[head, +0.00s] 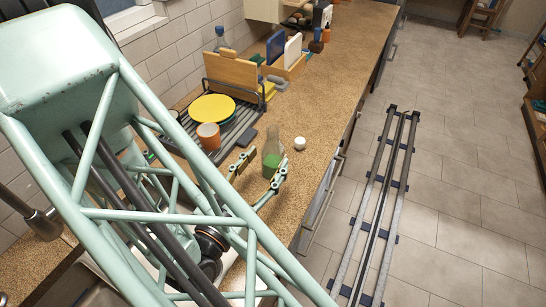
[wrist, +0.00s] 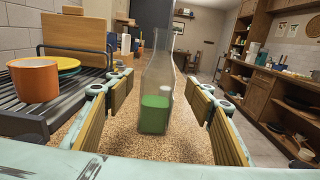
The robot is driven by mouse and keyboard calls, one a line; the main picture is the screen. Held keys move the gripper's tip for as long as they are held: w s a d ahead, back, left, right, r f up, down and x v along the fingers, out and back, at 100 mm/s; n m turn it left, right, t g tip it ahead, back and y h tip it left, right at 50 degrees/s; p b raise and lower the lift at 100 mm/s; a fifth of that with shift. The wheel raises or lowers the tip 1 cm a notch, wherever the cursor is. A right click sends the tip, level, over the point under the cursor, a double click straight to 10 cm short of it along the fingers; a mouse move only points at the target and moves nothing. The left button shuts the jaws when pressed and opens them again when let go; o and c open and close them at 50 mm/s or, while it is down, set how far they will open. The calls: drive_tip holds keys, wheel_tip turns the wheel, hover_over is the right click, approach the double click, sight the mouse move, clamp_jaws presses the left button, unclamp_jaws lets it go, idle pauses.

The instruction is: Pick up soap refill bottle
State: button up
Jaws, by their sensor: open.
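The soap refill bottle (head: 271,160) is clear with green liquid in its lower part. It stands upright on the speckled countertop, near the front edge. My gripper (head: 258,173) is open, with its two fingers spread to the left and right of the bottle. In the wrist view the bottle (wrist: 156,95) stands centred between the open fingers of my gripper (wrist: 160,105), with a gap visible on each side. I cannot tell exactly how far its base lies beyond the fingertips.
A dish rack (head: 228,133) with a yellow plate (head: 212,109) and an orange cup (head: 208,136) stands left of the bottle. A small white round object (head: 299,143) sits just right of it. Cutting boards (head: 285,55) stand farther back. The counter between is mostly clear.

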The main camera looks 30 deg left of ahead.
sight(268, 157)
drive_tip(key=shift+w+a, duration=0.25)
drive_tip(key=shift+w, duration=1)
drive_tip(key=shift+w+a, duration=0.2)
drive_tip(key=shift+w, duration=1)
drive_tip(key=shift+f, duration=0.1)
drive_tip(key=c, duration=1)
